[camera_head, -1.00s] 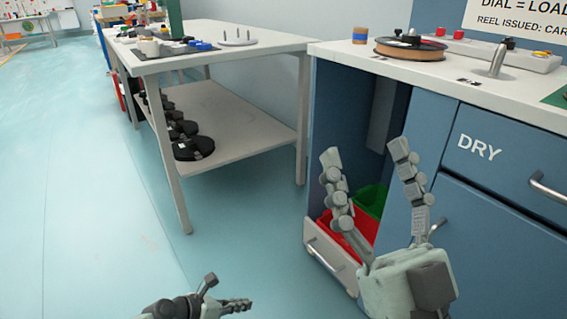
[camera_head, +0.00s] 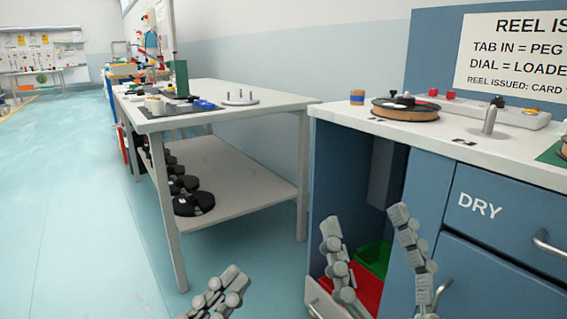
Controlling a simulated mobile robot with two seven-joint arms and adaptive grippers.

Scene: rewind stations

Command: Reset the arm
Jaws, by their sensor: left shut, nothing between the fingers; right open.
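My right gripper (camera_head: 366,235) is at the bottom right, in front of the blue cabinet. Its two grey fingers point up and stand wide apart, with nothing between them. My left gripper (camera_head: 229,284) is at the bottom, left of the right one, over the floor. Its fingers are together and hold nothing. Its wrist is cut off by the frame's lower edge.
The blue cabinet (camera_head: 487,213) has a white top with a brown reel (camera_head: 405,110) and a metal post (camera_head: 490,118). Red (camera_head: 367,291) and green (camera_head: 374,258) bins sit low in its open bay. A white table (camera_head: 265,108) stands left. The floor (camera_head: 80,230) is clear.

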